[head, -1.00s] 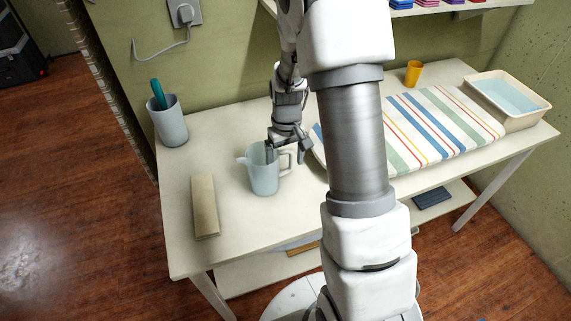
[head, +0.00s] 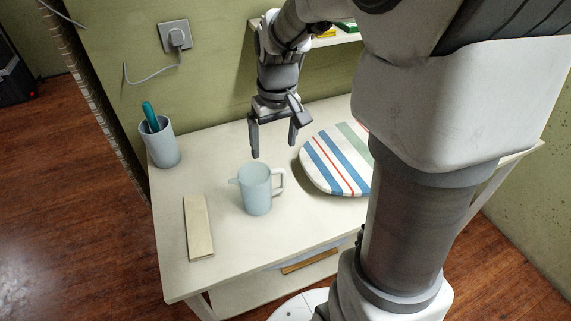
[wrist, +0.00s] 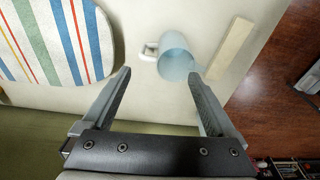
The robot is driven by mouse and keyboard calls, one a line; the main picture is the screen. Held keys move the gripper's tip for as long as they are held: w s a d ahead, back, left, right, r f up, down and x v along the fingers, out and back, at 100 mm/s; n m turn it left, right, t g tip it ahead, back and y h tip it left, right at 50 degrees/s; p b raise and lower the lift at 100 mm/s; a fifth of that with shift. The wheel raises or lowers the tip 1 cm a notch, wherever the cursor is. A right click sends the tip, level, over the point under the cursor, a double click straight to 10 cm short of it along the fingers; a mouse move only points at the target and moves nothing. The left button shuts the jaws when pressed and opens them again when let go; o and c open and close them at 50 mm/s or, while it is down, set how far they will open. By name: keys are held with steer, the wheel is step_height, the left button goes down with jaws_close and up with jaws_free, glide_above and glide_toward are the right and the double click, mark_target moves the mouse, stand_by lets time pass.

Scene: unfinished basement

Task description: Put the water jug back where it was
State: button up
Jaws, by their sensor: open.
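The water jug (head: 255,190) is pale blue and translucent, with a spout on the left and a handle on the right in the head view. It stands upright on the white table (head: 225,245). In the wrist view the jug (wrist: 175,58) shows from above, ahead of the fingertips. My gripper (head: 273,150) is open and empty, above and behind the jug and apart from it. Its two fingers (wrist: 160,72) are spread wide in the wrist view.
A grey-blue cup (head: 163,147) holding a teal item stands at the table's back left. A beige block (head: 199,227) lies left of the jug. A striped ironing board (head: 330,165) lies to the right. A shelf (head: 345,37) is on the wall behind.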

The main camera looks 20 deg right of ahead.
steer(key=s+a+r+t, duration=0.2)
steer(key=s+r, duration=0.2)
steer(key=s, duration=0.4)
steer(key=s+a+r+t, duration=0.2)
steer(key=s+r, duration=0.3)
steer(key=s, duration=0.3)
steer(key=shift+r+m, duration=0.2)
steer(key=shift+m, duration=0.1)
steer(key=shift+s, duration=0.1)
steer(key=shift+r+p, duration=0.45)
